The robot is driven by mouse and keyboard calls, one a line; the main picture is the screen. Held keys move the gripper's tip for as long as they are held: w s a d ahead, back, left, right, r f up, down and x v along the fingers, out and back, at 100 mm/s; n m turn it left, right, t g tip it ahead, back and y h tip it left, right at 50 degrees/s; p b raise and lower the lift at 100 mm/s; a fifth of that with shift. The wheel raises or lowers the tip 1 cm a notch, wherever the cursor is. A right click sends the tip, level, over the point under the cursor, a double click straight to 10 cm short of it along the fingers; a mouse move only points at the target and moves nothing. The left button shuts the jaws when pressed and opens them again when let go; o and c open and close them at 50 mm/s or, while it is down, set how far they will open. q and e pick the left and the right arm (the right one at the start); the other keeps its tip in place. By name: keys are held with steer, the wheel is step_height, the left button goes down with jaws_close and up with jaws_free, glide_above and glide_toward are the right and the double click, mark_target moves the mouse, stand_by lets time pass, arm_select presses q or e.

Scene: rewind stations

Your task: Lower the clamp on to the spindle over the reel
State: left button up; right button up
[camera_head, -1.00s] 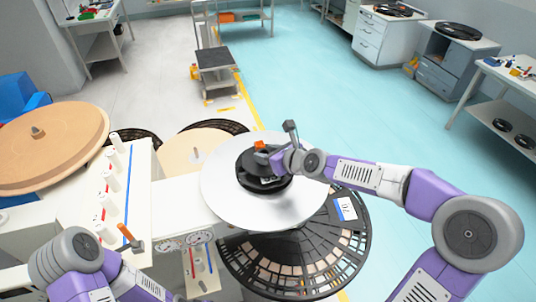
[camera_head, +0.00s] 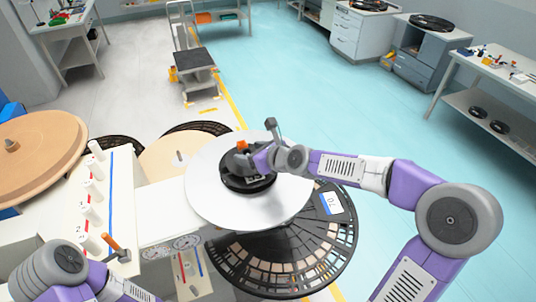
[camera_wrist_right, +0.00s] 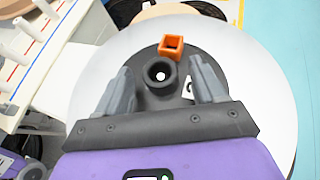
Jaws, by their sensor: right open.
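A black reel (camera_head: 250,183) lies on a round silver-white plate (camera_head: 212,205) in the head view. A dark clamp with an orange square loop (camera_head: 241,145) sits over the reel's middle. In the wrist view the clamp shows as a dark ring (camera_wrist_right: 147,75) with a bright hole, the orange loop (camera_wrist_right: 171,46) just beyond it. My right gripper (camera_head: 250,161) is open, its grey fingers (camera_wrist_right: 164,84) on either side of the ring with gaps visible. The spindle is not clearly visible, and I cannot tell how the clamp sits on it.
A black slotted disc (camera_head: 300,255) lies below the plate. A white panel (camera_head: 122,190) with white pegs and an orange-handled part (camera_head: 112,241) stands left, beside a tan disc (camera_head: 45,150). Blue floor (camera_head: 300,75) beyond is clear.

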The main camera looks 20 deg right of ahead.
steer(key=shift+p+v, duration=0.3)
steer(key=shift+v, duration=0.75)
steer(key=p+v, duration=0.9)
steer(key=shift+s, duration=0.25)
steer(key=shift+d+r, duration=0.1)
